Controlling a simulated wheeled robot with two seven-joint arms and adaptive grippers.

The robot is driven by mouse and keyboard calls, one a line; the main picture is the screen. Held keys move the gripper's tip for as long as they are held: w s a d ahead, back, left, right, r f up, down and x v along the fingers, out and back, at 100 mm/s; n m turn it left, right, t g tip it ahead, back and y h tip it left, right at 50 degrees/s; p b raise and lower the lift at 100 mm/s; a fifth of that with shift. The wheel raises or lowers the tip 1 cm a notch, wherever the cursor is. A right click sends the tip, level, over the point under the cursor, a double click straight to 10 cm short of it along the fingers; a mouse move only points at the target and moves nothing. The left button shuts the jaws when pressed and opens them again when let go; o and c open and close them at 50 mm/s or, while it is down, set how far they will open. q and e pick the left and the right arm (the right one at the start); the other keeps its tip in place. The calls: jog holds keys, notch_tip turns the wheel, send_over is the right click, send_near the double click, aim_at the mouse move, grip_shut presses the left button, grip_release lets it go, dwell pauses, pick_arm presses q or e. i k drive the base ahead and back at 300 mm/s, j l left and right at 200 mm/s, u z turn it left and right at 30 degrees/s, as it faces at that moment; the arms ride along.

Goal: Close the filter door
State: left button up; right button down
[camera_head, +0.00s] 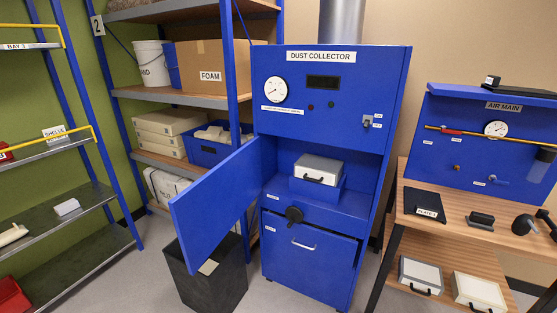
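The blue filter door (215,201) of the dust collector (330,120) stands wide open, swung out to the left and toward me. Its edge by the cabinet's left side looks like the hinged one. Behind the opening is a compartment with a grey-topped filter box (317,168) that has a dark handle and sits in a blue holder (318,190). A black knob (294,214) is on the cabinet front below the opening. Neither of my grippers is in view.
A dark bin (207,277) stands on the floor beneath the open door. A lower drawer or panel (308,252) with a silver handle is below the compartment. Some floor in front is clear.

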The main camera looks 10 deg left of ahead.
aim_at(203, 215)
jog(key=i+j+z, duration=0.1)
jog(key=j+z, duration=0.15)
jog(key=j, duration=0.6)
jog(key=j+z, duration=0.25)
jog(key=j, duration=0.65)
jog(key=j+z, duration=0.3)
jog(key=j, duration=0.6)
jog(key=k+j+z, duration=0.1)
jog(key=j+z, duration=0.15)
jog(key=j, duration=0.6)
